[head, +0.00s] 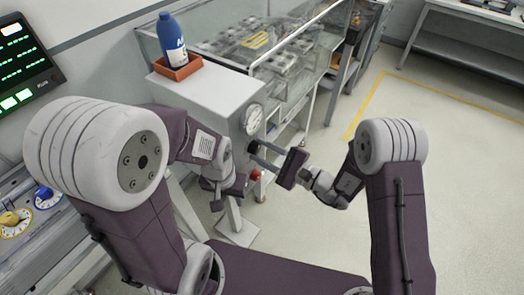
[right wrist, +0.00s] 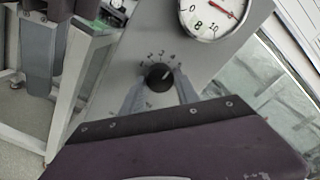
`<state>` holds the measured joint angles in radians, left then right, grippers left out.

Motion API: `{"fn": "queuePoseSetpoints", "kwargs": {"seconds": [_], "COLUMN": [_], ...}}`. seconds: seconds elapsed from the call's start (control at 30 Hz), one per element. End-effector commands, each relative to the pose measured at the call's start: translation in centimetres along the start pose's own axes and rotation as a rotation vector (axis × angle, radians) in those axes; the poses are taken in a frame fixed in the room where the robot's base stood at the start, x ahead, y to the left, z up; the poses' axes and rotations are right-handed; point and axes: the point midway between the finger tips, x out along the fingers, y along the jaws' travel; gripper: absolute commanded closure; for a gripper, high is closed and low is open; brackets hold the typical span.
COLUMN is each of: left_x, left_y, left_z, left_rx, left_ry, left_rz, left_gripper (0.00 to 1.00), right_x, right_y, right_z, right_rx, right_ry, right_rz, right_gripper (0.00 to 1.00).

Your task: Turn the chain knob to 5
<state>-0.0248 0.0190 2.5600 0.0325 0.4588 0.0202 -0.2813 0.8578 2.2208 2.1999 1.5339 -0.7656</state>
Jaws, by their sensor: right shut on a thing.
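The chain knob (right wrist: 158,76) is round and black, on the grey face of the machine cabinet, with small numerals around its upper side. A pale mark on it points up and to the right, towards the higher numerals; I cannot tell exactly which one. My right gripper (right wrist: 160,88) is shut on the knob, one finger on each side. In the head view my right gripper (head: 257,152) reaches the cabinet's face below the gauge, and the knob is mostly hidden. My left gripper (head: 218,198) hangs lower, apart from the knob, its jaws unclear.
A round gauge (right wrist: 212,12) with a red needle sits above the knob. A red button (head: 256,175) is below it. A blue bottle (head: 172,40) stands in an orange tray (head: 178,70) on the cabinet. Yellow and blue knobs (head: 44,192) are at far left. The floor at right is clear.

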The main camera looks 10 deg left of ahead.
Motion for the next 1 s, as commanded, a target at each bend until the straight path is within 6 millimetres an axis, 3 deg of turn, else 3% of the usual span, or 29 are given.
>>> {"fn": "queuePoseSetpoints", "kwargs": {"seconds": [0.53,1.0], "left_x": [-0.34,-0.47], "left_y": [0.01,0.01], "left_z": [-0.03,-0.05], "left_rx": [0.000,0.000], "left_ry": [0.000,0.000], "left_rz": [0.000,0.000], "left_gripper": [0.64,0.64], "right_x": [-0.01,-0.01], "right_y": [0.06,0.11], "right_z": [0.04,0.01], "right_rx": [0.347,0.444], "right_ry": [0.000,0.000], "right_rz": [0.002,0.002], "right_gripper": [1.00,1.00]}}
